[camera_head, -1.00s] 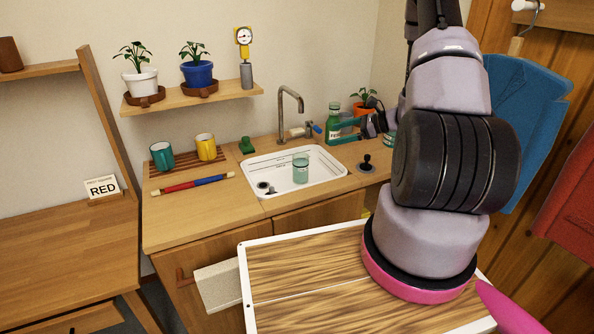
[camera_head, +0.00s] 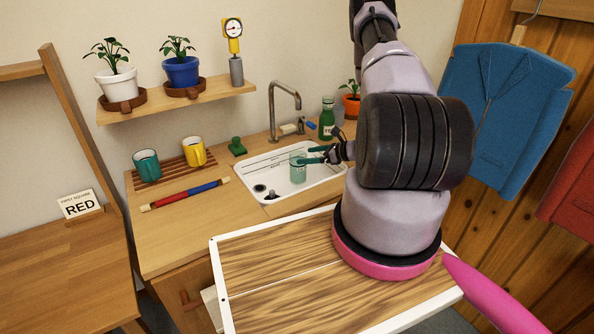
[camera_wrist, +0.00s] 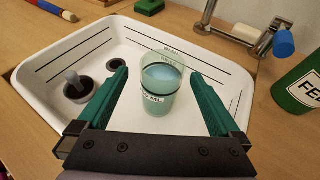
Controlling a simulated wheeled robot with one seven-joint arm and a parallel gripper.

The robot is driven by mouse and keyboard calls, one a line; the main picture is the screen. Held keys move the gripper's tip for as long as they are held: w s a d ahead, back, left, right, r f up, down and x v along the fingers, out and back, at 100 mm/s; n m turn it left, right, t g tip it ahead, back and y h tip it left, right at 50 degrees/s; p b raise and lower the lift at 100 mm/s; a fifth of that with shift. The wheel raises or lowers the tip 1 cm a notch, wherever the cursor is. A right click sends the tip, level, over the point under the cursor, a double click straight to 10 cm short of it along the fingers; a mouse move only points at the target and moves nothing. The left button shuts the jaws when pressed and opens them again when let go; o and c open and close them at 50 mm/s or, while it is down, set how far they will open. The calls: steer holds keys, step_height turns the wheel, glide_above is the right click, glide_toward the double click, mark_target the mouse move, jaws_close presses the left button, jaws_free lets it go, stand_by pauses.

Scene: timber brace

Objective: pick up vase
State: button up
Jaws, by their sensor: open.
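A translucent green vessel (camera_head: 298,172) stands upright in the white sink (camera_head: 262,168); it is the most vase-like thing I see. In the wrist view the vessel (camera_wrist: 158,98) has dark marks and lettering on its side. My gripper (camera_head: 311,155) is open at the vessel's right in the head view, with its teal fingers at about rim height. In the wrist view the fingers of my gripper (camera_wrist: 158,67) point toward the vessel, one on each side, with a gap on both sides. I cannot tell how far the fingertips reach along it.
A tap (camera_head: 272,110) rises behind the sink. A green bottle (camera_wrist: 300,92) stands close on the right. A dark plunger-like item (camera_wrist: 75,85) stands in the sink's left part. Mugs (camera_head: 194,152) and a red-blue rod (camera_head: 185,195) lie to the left.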

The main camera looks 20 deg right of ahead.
mark_target(299, 156)
steer(key=shift+d+x, duration=0.2)
steer(key=shift+x, duration=2.5)
steer(key=shift+w, duration=0.15)
jaws_close()
